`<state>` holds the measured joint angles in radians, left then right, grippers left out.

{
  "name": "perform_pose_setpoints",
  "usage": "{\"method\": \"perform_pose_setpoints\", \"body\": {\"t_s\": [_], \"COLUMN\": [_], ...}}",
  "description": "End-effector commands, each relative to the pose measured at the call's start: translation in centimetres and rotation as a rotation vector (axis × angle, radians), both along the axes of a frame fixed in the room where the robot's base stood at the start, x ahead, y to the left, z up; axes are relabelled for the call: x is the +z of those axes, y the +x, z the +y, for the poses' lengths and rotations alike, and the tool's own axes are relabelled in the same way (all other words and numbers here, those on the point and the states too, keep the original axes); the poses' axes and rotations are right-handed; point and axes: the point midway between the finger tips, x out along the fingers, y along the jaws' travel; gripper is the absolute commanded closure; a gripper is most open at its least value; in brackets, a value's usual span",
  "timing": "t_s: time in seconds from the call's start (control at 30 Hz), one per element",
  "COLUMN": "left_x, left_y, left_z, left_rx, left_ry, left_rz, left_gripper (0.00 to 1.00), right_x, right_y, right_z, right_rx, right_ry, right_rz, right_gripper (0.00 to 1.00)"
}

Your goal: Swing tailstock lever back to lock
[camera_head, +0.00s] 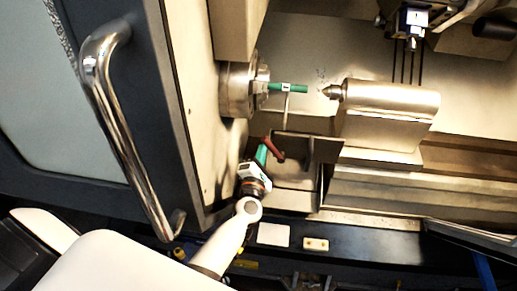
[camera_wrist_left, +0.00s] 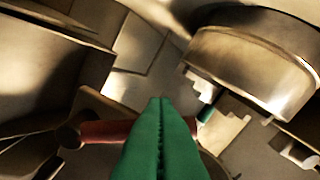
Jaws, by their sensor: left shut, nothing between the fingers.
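A red lever (camera_head: 277,151) stands below the gap between chuck and tailstock in the head view. It also shows in the left wrist view (camera_wrist_left: 105,131), running from a dark rounded end at the left to my fingers. My left gripper (camera_head: 265,147) has green fingers, shut and empty, close beside the lever. In the wrist view the fingers (camera_wrist_left: 161,102) overlap the lever's right end; I cannot tell whether they touch. The silver tailstock (camera_head: 390,97) with its pointed centre is at the right, apart from the workpiece. My right gripper is not in view.
A silver chuck (camera_head: 238,90) holds a green bar (camera_head: 288,88) with a white label. A tool post (camera_head: 412,20) is at the top right. The open door with its chrome handle (camera_head: 120,130) flanks my left arm. Small pale blocks (camera_head: 315,244) lie on the front ledge.

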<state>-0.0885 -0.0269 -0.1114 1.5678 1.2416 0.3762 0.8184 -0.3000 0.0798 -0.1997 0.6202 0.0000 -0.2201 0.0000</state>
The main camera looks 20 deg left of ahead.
Motion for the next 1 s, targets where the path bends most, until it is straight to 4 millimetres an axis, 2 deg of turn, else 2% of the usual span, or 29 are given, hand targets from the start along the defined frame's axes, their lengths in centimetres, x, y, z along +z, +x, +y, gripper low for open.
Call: {"method": "perform_pose_setpoints", "body": {"t_s": [0.03,0.13,0.23,0.6,1.0], "left_x": [0.9,1.2,1.5,2.1,2.2], "left_y": [0.1,0.3,0.4,0.8,0.9], "left_z": [-0.3,-0.8,-1.3,-2.6,-3.0], "left_rx": [0.000,0.002,0.001,0.000,0.001], "left_ry": [0.041,0.128,0.125,0.123,0.122], "left_rz": [0.012,0.039,0.036,0.036,0.037], "left_gripper": [1.00,1.00,1.00,1.00,1.00], "right_x": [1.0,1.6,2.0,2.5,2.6], "right_y": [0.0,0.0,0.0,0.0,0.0], "right_z": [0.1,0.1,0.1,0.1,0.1], "right_rx": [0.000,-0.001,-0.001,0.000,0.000], "right_ry": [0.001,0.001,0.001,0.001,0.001], "right_rz": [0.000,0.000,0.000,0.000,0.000], "right_gripper": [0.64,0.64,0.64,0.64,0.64]}}
